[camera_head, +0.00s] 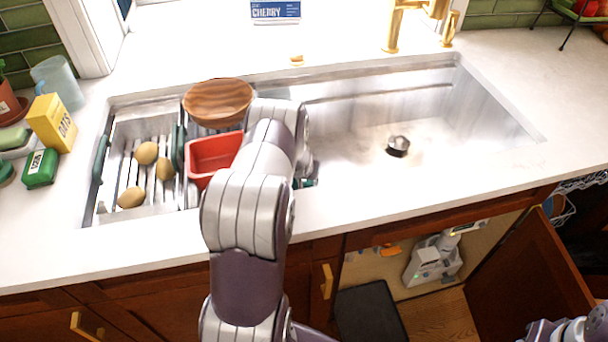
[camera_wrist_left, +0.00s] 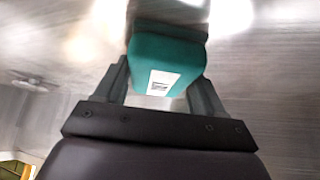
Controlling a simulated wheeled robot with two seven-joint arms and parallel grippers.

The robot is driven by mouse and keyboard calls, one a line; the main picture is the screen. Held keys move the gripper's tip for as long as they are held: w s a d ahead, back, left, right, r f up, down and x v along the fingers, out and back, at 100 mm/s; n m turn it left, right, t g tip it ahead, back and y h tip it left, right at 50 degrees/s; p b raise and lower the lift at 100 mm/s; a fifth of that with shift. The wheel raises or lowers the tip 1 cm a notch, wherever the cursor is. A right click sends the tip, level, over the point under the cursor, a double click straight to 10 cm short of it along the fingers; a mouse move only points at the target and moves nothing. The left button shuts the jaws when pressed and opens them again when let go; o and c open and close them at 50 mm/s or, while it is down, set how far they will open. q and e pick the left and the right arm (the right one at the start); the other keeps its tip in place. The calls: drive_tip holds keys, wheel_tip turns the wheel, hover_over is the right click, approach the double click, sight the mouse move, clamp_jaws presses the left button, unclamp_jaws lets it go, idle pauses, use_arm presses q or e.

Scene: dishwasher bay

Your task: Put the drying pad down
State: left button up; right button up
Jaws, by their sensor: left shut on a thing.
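My left gripper (camera_wrist_left: 163,75) is shut on the drying pad (camera_wrist_left: 168,52), a teal block with a white printed label, held between the two dark fingers in the left wrist view. Blurred metal sink surfaces show behind it, and I see no contact with them. In the head view my left arm reaches over the sink's front edge and hides most of its gripper and the pad. Only a small dark teal bit shows just right of the arm, and I cannot tell if it is pad or finger. My right gripper is not clearly seen; only part of my right arm shows at the bottom right.
The sink (camera_head: 440,110) is mostly empty right of my arm, with a drain (camera_head: 398,146). On its left are a rack holding potatoes (camera_head: 147,153), a red tub (camera_head: 212,153) and a wooden bowl (camera_head: 218,102). A yellow box (camera_head: 52,123) stands on the left counter.

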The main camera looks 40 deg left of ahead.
use_arm(q)
drive_tip(key=o, duration=1)
drive_tip(key=shift+s+d+r, duration=0.1)
drive_tip(key=shift+s+r, duration=0.05)
drive_tip(key=shift+r, duration=0.25)
drive_tip(key=p+v, duration=0.1)
drive_tip(key=v, duration=0.5)
drive_tip(key=shift+s+d+r, duration=0.1)
drive_tip(key=shift+s+r, duration=0.1)
drive_tip(key=shift+r, duration=0.15)
